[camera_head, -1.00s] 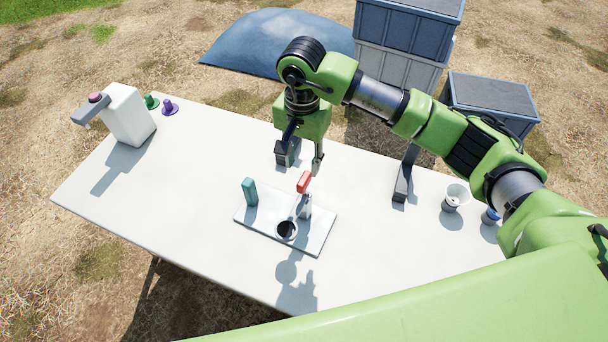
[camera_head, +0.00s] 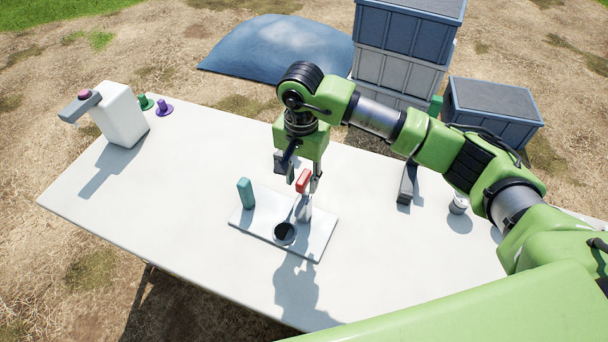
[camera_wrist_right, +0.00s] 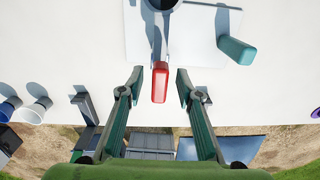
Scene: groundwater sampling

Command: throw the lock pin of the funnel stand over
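The funnel stand has a pale base plate (camera_head: 262,228) on the white table, with a dark-centred ring (camera_head: 284,233) at its front. A red handle (camera_head: 303,180), which looks like the lock pin, tops a small grey post beside the ring. A teal upright post (camera_head: 245,193) stands on the plate's left part. My right gripper (camera_head: 303,177) is low over the stand. In the right wrist view, the red handle (camera_wrist_right: 160,82) lies between the open fingertips (camera_wrist_right: 159,84), with a gap on both sides. My left gripper is in neither view.
A white bottle with a grey top (camera_head: 118,115) stands at the table's far left, near green (camera_head: 145,102) and purple (camera_head: 163,108) pieces. A dark grey bracket (camera_head: 406,184) stands to the right of the stand. Stacked crates (camera_head: 405,40) stand behind the table.

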